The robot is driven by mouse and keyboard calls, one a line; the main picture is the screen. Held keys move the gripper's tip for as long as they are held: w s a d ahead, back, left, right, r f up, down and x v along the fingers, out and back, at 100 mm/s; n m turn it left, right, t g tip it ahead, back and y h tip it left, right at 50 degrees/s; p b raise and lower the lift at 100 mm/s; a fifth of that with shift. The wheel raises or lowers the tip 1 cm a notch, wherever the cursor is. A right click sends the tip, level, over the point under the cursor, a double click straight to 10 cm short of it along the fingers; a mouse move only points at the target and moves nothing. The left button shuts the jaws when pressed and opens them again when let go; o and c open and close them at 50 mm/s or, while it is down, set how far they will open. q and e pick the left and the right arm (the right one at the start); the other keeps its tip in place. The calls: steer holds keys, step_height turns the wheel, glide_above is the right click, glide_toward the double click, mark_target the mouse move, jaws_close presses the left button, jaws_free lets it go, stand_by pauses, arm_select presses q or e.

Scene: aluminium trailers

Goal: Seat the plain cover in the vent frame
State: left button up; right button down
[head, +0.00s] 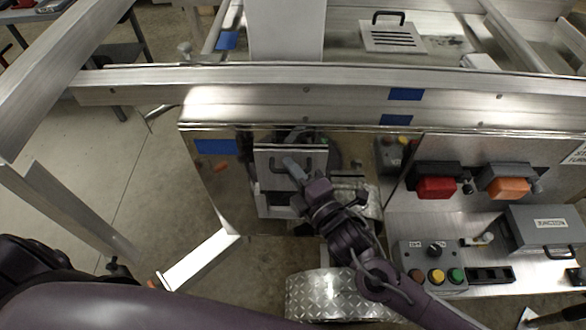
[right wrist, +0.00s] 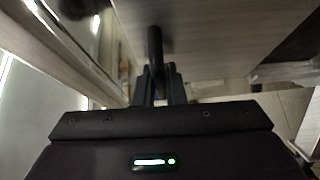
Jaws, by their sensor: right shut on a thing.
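The plain cover (head: 265,153) is a flat grey plate with a black handle, held up in front of the shiny metal panel in the head view. My right gripper (head: 290,168) is shut on its handle. In the right wrist view the fingers (right wrist: 158,85) grip the dark handle (right wrist: 155,45), and the cover's face (right wrist: 215,35) fills the upper right. I cannot make out the vent frame clearly; the cover and my arm hide part of the panel. Dark parts of my left arm show at the lower left, but the left fingers are not clear.
A slotted cover with a black handle (head: 392,38) lies on the trailer behind the rail (head: 300,95). On the right are a red block (head: 436,187), an orange block (head: 508,188), a control box with buttons (head: 432,265) and a grey case (head: 543,230). A diamond-plate fender (head: 320,292) curves below.

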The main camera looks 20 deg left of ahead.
mark_target(284, 190)
steer(key=shift+f+b, duration=4.75)
steer(key=shift+f, duration=1.75)
steer(key=c, duration=1.4)
jaws_free()
steer(key=v, duration=0.8)
steer(key=shift+b, duration=0.35)
steer(key=shift+f, duration=0.1)
